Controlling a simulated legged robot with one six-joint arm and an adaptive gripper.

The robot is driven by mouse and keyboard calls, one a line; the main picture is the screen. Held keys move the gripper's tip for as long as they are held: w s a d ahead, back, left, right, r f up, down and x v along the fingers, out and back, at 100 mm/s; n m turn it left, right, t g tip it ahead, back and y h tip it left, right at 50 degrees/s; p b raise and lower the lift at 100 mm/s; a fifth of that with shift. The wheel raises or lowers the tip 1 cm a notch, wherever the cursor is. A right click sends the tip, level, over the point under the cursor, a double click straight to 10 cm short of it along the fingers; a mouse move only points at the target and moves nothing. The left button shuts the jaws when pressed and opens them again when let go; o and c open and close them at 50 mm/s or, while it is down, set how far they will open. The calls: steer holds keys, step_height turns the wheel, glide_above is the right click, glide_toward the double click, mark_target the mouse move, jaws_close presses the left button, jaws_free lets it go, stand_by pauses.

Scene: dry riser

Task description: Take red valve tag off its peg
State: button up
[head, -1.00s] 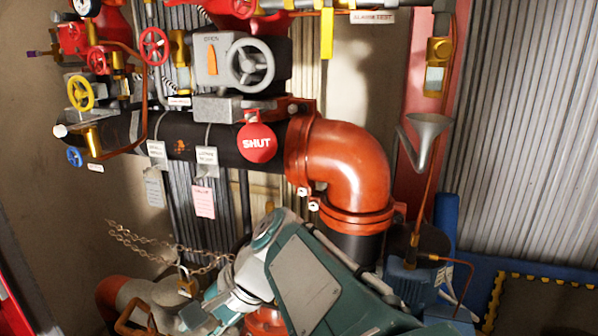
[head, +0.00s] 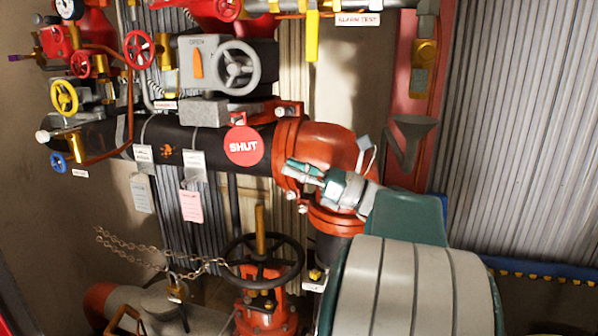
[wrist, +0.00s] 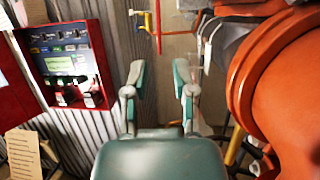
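The red round tag (head: 243,146), marked SHUT, hangs in front of the black pipe (head: 108,130), below the grey valve box with a handwheel (head: 237,66). Its peg cannot be made out. My gripper (head: 288,171) is to the right of the tag and slightly lower, in front of the orange pipe elbow (head: 330,140), apart from the tag. In the wrist view my gripper (wrist: 159,78) has its two fingers spread with nothing between them. I cannot make out the red tag in the wrist view.
Pale and pink paper tags (head: 191,206) hang left of the red tag. A chained black handwheel (head: 263,262) stands below. A grey funnel (head: 408,145) is at the right. In the wrist view a red panel (wrist: 68,65) is left and the orange pipe (wrist: 285,85) close right.

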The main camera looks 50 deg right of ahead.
mark_target(254, 149)
steer(key=shift+x, duration=4.05)
jaws_close()
steer(key=shift+r, duration=0.25)
steer(key=s+a, duration=0.3)
steer(key=a, duration=0.3)
steer(key=shift+a, duration=0.15)
